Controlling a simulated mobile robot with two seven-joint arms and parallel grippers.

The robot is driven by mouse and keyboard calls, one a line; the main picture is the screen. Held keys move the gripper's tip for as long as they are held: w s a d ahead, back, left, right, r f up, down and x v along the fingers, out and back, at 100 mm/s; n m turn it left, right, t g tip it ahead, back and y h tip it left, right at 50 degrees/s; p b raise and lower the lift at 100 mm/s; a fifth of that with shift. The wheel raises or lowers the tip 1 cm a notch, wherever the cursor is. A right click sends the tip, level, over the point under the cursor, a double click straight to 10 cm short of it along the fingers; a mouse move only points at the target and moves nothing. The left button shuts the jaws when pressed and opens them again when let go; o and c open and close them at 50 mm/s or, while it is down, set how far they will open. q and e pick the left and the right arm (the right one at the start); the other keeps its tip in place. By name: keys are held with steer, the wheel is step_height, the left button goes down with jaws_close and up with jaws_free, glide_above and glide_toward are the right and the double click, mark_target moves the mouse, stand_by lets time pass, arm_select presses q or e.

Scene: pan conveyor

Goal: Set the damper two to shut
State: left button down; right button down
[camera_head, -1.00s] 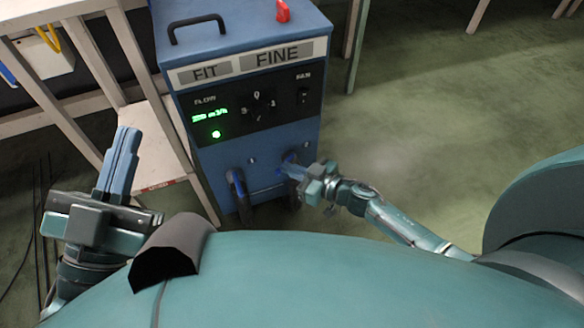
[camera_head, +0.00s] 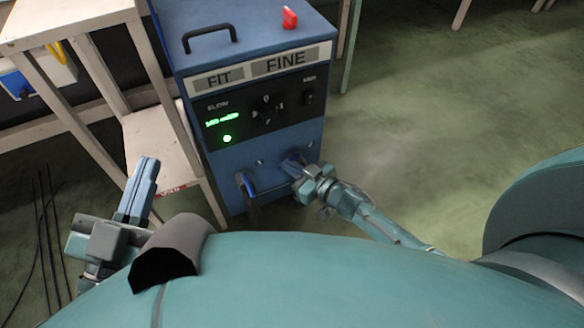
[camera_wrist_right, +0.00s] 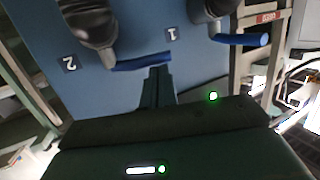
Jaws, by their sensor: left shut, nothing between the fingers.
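The blue machine (camera_head: 232,162) has two dark hose fittings with blue lever handles low on its front. Damper two, beside the label 2, has its blue lever (camera_wrist_right: 140,63) lying nearly level across the right wrist view. Damper one's blue lever (camera_wrist_right: 240,39) is further right there. My right gripper (camera_head: 305,170) is at the right-hand fitting in the head view. Its fingertips (camera_wrist_right: 158,74) meet or overlap the free end of damper two's lever; contact and grip are unclear. My left gripper (camera_head: 145,172) is shut and empty, left of the machine, pointing up.
A pale wooden table frame (camera_head: 150,137) stands left of the machine, near my left gripper. The machine's top has a black handle (camera_head: 209,36) and a red knob (camera_head: 290,17). Dark cables (camera_head: 48,240) stand at far left. The floor (camera_head: 420,130) to the right is open.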

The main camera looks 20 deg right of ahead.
arm_select(q)
steer(key=shift+s+d+f+n+g+y+p, duration=0.15)
steer(key=shift+f+n+g+y+p, duration=0.05)
steer(key=shift+f, duration=0.2)
steer(key=shift+s+d+f+n+g+y+p, duration=0.1)
steer(key=shift+s+f+n+g+y+p, duration=0.1)
steer(key=shift+f, duration=0.15)
arm_select(e)
steer(key=shift+w+a, duration=0.45)
steer(key=shift+a, duration=0.05)
arm_select(q)
steer(key=shift+w+a+r, duration=0.1)
steer(key=shift+w+a, duration=0.05)
steer(key=shift+a, duration=0.05)
arm_select(e)
steer(key=shift+a+f, duration=0.1)
steer(key=shift+a, duration=0.05)
arm_select(q)
steer(key=shift+r, duration=0.1)
